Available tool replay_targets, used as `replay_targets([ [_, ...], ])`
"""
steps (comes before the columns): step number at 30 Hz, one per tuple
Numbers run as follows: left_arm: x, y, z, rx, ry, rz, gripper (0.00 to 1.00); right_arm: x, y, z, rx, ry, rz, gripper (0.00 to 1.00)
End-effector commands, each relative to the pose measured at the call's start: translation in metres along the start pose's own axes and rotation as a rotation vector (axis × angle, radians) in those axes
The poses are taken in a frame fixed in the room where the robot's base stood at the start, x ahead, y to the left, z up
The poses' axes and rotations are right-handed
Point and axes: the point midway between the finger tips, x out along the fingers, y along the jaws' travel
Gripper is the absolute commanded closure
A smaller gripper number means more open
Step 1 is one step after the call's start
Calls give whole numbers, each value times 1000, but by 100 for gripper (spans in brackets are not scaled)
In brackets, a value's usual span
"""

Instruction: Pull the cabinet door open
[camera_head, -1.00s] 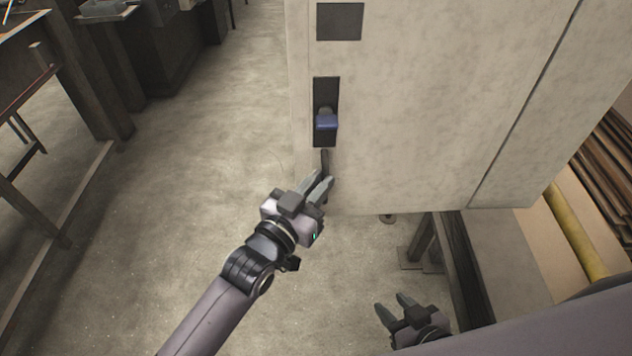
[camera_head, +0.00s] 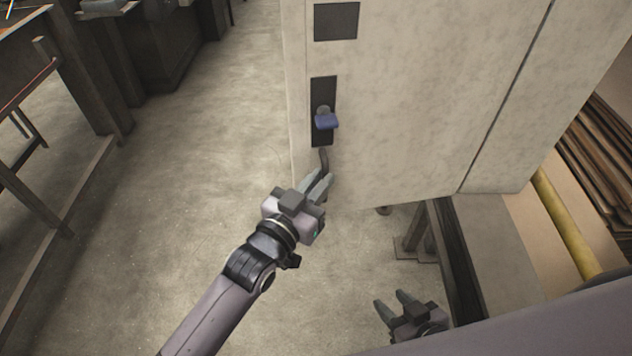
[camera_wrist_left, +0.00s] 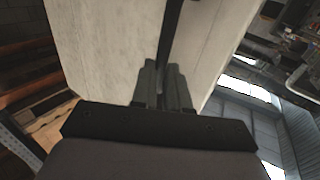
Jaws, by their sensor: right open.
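The pale cabinet door (camera_head: 415,90) fills the upper middle of the head view and the wrist view (camera_wrist_left: 115,45). A dark handle (camera_head: 323,158) reaches down below the plate. My left gripper (camera_head: 318,184) is shut on the handle's lower part; in the wrist view its fingers (camera_wrist_left: 163,85) sit close on both sides of the dark bar. My right gripper (camera_head: 393,303) is open and empty, low in the head view and apart from the door.
Wooden benches (camera_head: 75,85) stand at the left. Right of the cabinet are a board with a yellow tube (camera_head: 565,222) and stacked dark planks (camera_head: 600,150). A dark stand (camera_head: 455,260) is below the cabinet. The floor (camera_head: 190,180) left of the door is clear.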

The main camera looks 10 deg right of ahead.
Motion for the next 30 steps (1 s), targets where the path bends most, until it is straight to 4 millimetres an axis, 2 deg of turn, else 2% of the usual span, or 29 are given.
replay_targets([
  [1,2,14,-3,-4,5,22,82,0,0,0,0,0,0,57],
  [3,2,14,-3,-4,5,22,60,0,0,0,1,1,0,57],
  [19,-2,9,-1,-3,2,15,60,0,0,0,1,0,0,57],
  [23,-15,9,0,-3,1,15,60,0,0,0,0,0,0,57],
  [30,-47,9,0,-3,1,17,60,0,0,0,0,0,0,57],
])
